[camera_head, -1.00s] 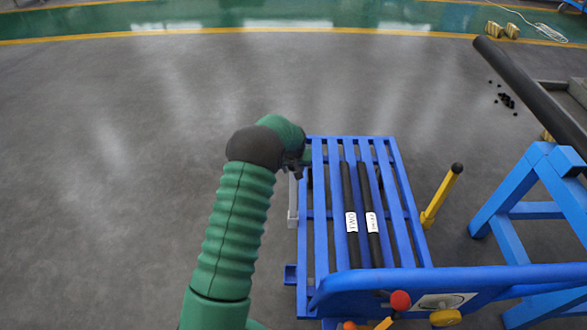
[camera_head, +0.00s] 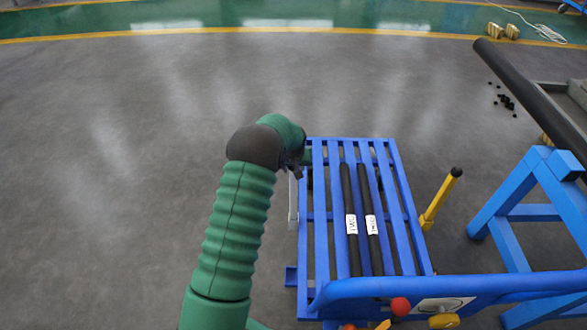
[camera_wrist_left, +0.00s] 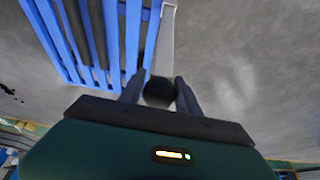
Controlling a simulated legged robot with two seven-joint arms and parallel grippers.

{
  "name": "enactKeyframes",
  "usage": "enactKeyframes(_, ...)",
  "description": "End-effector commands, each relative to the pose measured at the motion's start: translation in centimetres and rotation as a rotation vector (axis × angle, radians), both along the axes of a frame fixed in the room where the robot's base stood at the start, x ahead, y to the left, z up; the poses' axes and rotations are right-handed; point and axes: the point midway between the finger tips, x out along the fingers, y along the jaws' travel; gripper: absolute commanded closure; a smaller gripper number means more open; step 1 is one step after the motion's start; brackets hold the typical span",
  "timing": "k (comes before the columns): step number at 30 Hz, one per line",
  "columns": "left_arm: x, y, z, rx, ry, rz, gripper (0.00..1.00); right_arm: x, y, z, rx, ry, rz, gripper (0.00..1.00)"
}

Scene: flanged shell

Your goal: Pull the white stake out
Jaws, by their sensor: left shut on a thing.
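The white stake (camera_head: 293,205) stands at the left side of the blue slatted rack, partly behind my left arm in the head view. It also shows as a pale grey-white bar in the left wrist view (camera_wrist_left: 166,45), beside the rack's edge. My left gripper (camera_wrist_left: 159,93) is shut on a round black knob (camera_wrist_left: 158,91) at the stake's near end, one finger on each side. In the head view my left gripper (camera_head: 300,168) is at the rack's far left corner, its fingers mostly hidden by the wrist. My right gripper is not in view.
Two black rods with white labels (camera_head: 351,223) (camera_head: 371,224) lie on the blue rack (camera_head: 319,230). A yellow stake with a black knob (camera_head: 440,200) stands at its right. A blue trestle (camera_head: 525,190) and thick black tube (camera_head: 530,90) are farther right. The floor at left is clear.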

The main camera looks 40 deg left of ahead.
Motion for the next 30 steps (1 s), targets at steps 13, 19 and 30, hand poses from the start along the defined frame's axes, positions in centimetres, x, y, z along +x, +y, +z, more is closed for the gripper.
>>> enactKeyframes(13, 0.2, 0.1, 3.1, 0.003, -0.004, -0.001, 1.00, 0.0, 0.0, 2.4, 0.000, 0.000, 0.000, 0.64)
enactKeyframes(19, 0.2, 0.1, 4.2, 0.003, -0.005, -0.001, 1.00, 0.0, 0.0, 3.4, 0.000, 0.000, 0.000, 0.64)
enactKeyframes(30, 0.2, 0.1, 6.3, 0.003, -0.006, -0.002, 1.00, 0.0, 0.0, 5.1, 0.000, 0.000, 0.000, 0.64)
